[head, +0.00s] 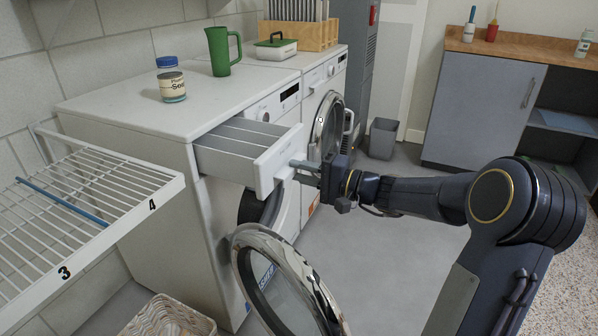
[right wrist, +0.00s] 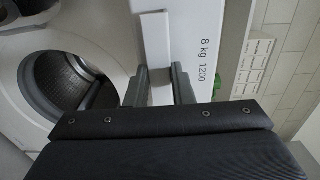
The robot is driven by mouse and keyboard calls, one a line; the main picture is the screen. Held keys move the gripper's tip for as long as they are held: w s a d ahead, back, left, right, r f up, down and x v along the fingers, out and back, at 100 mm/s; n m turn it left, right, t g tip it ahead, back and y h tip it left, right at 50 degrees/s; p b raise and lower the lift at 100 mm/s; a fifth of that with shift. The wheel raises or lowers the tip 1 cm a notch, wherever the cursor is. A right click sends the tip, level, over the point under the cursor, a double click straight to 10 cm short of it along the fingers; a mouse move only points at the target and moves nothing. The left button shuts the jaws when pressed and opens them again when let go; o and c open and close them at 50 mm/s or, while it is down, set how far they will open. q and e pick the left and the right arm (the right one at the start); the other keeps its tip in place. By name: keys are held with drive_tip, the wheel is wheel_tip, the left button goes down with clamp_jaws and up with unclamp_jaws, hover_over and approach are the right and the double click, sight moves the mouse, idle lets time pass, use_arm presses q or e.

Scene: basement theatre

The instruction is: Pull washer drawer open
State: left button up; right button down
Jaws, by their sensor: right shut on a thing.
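The washer drawer (head: 262,155) juts out from the top front of the nearer white washer (head: 185,146), and its inside compartments show. My right gripper (head: 299,170) is at the drawer's front. In the right wrist view its two fingers (right wrist: 161,86) are on either side of the drawer's white handle (right wrist: 155,40), shut on it. The washer's round door (head: 285,282) hangs open below the drawer. The drum opening (right wrist: 76,82) shows in the right wrist view. My left gripper is not in view.
A second white machine (head: 324,72) stands beyond the washer. A green pitcher (head: 221,52) and a labelled jar (head: 171,80) stand on the washer top. A white wire rack (head: 85,205) is at left, a woven basket (head: 168,318) below. Floor at centre right is clear.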

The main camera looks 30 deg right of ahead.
drive_tip(key=c, duration=1.3)
unclamp_jaws()
drive_tip(key=shift+f, duration=0.35)
drive_tip(key=shift+c, duration=0.2)
drive_tip(key=shift+r, duration=0.1)
drive_tip(key=p+v, duration=0.1)
drive_tip(key=v, duration=0.6)
drive_tip(key=shift+s+d, duration=0.25)
drive_tip(key=shift+s, duration=0.05)
